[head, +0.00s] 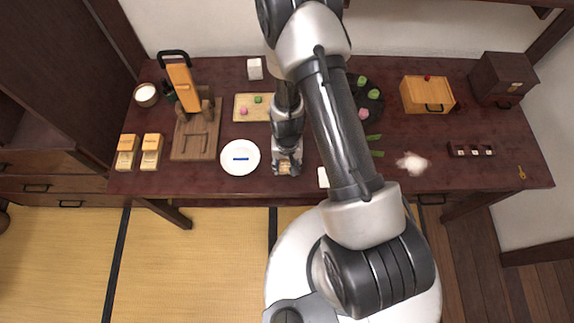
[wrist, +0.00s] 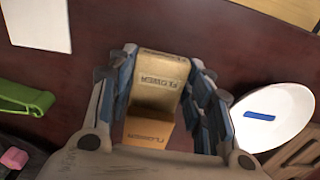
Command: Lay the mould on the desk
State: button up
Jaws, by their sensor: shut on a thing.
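The mould (wrist: 158,92) is a tan wooden block with dark lettering, upside down in the wrist view. An orange, lettered face (wrist: 148,133) shows below it, nearer my palm. My gripper (wrist: 163,85) is shut on the mould, with a finger on each side. In the head view my gripper (head: 286,168) is over the front part of the dark red desk (head: 215,185), right of the white plate (head: 240,157). Only a small tan bit of the mould shows there. I cannot tell whether the mould touches the desk.
The plate with a blue strip also shows in the wrist view (wrist: 275,118). Two tan lettered pieces (head: 139,151) stand at the left. A wooden board (head: 182,150) with an upright press is beside them.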

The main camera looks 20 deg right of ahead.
jog(key=o, duration=1.1)
jog(key=shift+f, duration=0.2)
notch_tip(320, 180, up, 12)
jog(key=r+p, duration=0.1)
jog(key=p, duration=0.3)
notch_tip(320, 180, up, 8)
send_over(285, 161)
notch_tip(285, 161, up, 13)
jog(key=s+n+t, duration=0.2)
jog(key=s, duration=0.1)
jog(key=s+r+t, duration=0.1)
jog(key=s+r, duration=0.3)
jog(key=s+r+n, duration=0.1)
jog(key=s+r, duration=0.4)
jog(key=s+r+t, duration=0.1)
jog(key=s+r, duration=0.4)
jog(key=shift+d+r+n+t, duration=0.1)
jog(key=shift+r+n+t, duration=0.1)
jog(key=shift+n+t, duration=0.1)
